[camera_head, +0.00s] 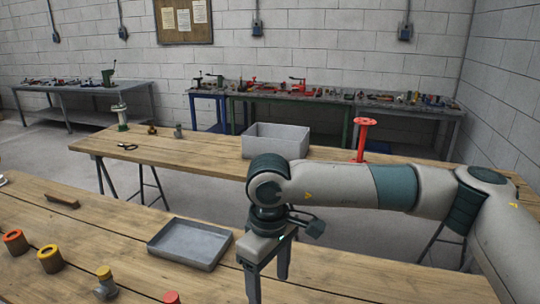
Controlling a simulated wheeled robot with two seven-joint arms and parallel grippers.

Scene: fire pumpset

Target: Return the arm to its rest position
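My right arm comes in from the right, across the gap between the two wooden tables. Its gripper (268,284) points down over the near table (350,285), right of the grey tray. The two fingers stand apart with nothing seen between them; the nearer finger runs down to the picture's bottom edge. My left arm and gripper are not in view.
A shallow grey tray (190,243) lies empty on the near table. A grey bin (275,140) and a red stand (362,139) are on the far table, behind my arm.

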